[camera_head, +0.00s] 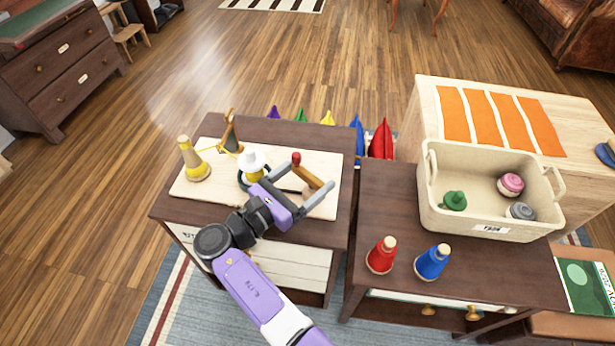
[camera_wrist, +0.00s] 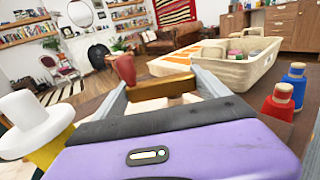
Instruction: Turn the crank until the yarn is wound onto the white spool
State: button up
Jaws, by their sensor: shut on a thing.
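The white spool (camera_head: 253,160) stands on a pale board (camera_head: 205,190) on the left dark table, with yellow yarn showing below its white top. It also shows at the left of the wrist view (camera_wrist: 33,120), with yellow beneath it. A yellow yarn cone (camera_head: 193,160) stands to its left. A thin yellow strand runs by a wooden guide (camera_head: 230,132) toward the spool. The wooden crank arm (camera_head: 307,176) with its red knob (camera_head: 296,158) is right of the spool. My gripper (camera_head: 312,175) is shut on the crank arm, which lies between its fingers in the wrist view (camera_wrist: 165,88).
On the right table (camera_head: 400,200) stand a red cone (camera_head: 382,255), a blue cone (camera_head: 432,262) and a cream basket (camera_head: 490,222) holding yarn items. Several coloured cones, including a tall red one (camera_head: 382,140), show behind the tables. Wooden floor lies open beyond.

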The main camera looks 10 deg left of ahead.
jog(key=shift+d, duration=0.1)
jog(key=o, duration=1.2)
jog(key=shift+o, duration=0.2)
jog(key=shift+s, duration=0.1)
jog(key=v, duration=0.7)
jog(key=shift+s+a, duration=0.2)
jog(key=shift+a, duration=0.05)
jog(key=shift+a, duration=0.1)
